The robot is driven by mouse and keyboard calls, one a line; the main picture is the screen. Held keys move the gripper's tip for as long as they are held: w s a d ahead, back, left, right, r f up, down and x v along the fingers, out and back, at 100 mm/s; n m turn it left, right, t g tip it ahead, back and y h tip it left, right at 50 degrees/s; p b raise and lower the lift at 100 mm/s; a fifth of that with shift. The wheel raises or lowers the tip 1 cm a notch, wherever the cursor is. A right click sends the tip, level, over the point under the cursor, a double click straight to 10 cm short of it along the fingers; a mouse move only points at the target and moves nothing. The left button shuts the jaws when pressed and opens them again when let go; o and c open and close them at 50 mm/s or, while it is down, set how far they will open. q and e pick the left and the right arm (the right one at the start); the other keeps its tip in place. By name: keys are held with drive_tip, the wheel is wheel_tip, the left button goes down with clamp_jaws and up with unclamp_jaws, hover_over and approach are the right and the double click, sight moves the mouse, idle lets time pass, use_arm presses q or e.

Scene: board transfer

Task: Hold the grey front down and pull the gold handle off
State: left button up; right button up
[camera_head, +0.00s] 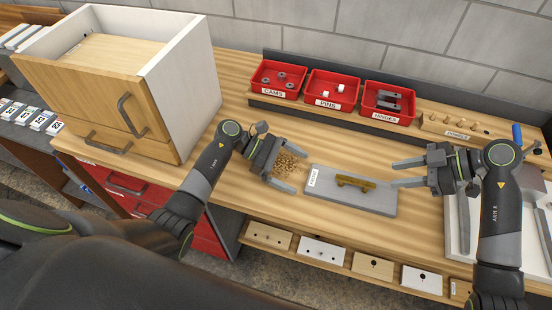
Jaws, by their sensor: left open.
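The grey front (335,194) is a flat panel lying on the wooden bench, with a small white label at its left end. The gold handle (355,182) lies along the middle of the panel's upper face. My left gripper (297,172) is open and empty, just left of the panel's labelled end. My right gripper (394,174) has its two fingers apart and nothing between them. Its fingertips point left at the panel's right end, and I cannot tell whether they touch it.
Brown crumbs (290,162) lie by my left gripper. Red bins labelled cams (277,93), pins (331,104) and hinges (388,118) stand behind. A wooden cabinet (90,90) is at left. A light tray (455,240) is at right. Bench in front of the panel is clear.

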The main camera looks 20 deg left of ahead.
sight(359, 181)
use_arm(q)
drive_tip(key=shift+x, duration=1.45)
drive_tip(key=c, duration=0.9)
drive_tip(key=shift+c, duration=0.5)
use_arm(e)
drive_tip(key=shift+a+f, duration=0.1)
drive_tip(key=shift+c, duration=0.6)
drive_tip(key=shift+x, duration=4.95)
drive_tip(key=shift+f, duration=0.15)
clamp_jaws()
